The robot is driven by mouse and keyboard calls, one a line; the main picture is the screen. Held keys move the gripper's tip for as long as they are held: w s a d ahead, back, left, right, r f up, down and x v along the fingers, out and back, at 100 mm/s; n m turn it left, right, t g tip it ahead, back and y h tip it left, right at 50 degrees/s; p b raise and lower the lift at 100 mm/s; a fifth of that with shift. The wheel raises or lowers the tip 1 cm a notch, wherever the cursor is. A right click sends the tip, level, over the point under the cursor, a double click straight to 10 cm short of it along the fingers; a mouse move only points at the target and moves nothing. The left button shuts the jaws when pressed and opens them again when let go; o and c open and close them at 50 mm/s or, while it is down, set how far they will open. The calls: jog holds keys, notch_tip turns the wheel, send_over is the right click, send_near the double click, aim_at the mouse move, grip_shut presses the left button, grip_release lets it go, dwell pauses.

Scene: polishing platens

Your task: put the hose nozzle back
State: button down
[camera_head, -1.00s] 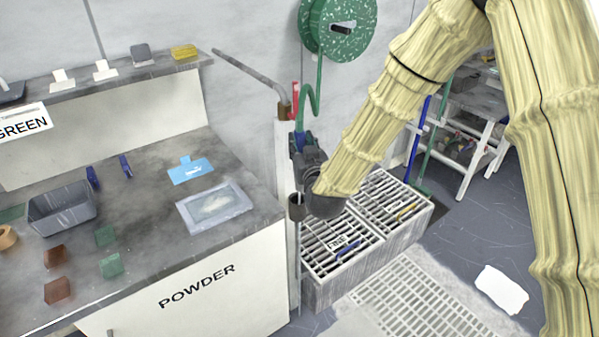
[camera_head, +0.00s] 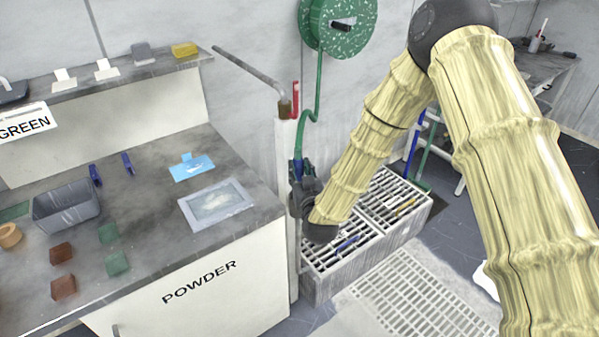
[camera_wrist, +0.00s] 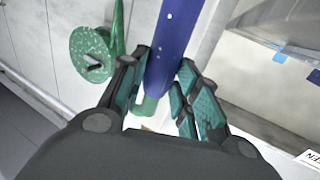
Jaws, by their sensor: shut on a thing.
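The hose nozzle is blue and shows between my fingers in the wrist view (camera_wrist: 170,45), with a green end low between the fingertips. In the head view a bit of the blue nozzle (camera_head: 298,168) stands above my gripper (camera_head: 303,190). My gripper (camera_wrist: 160,85) is shut on the nozzle, beside the pale post (camera_head: 284,150) at the bench's right end. The green hose (camera_head: 312,118) runs from the nozzle up to the green reel (camera_head: 338,27). The dark cup on the post is hidden behind my gripper and wrist in the head view.
The powder bench (camera_head: 150,215) stands left, with a grey bin (camera_head: 66,208), a framed tray (camera_head: 215,205) and several small blocks. A grated trough (camera_head: 375,228) lies below my wrist. A bent pipe (camera_head: 245,68) and red handle (camera_head: 295,98) are near the post.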

jog(key=shift+w+a+f+p, duration=0.1)
jog(key=shift+w+f+p, duration=0.05)
jog(key=shift+f+p, duration=0.3)
jog(key=shift+f, duration=0.15)
jog(key=shift+f+b, duration=0.2)
jog(key=shift+b, duration=0.1)
jog(key=c, duration=1.1)
grip_release()
jog(key=shift+o, duration=0.2)
jog(key=shift+r, duration=0.15)
jog(key=b+v, duration=0.2)
jog(key=v, duration=1)
jog(key=shift+b, duration=0.3)
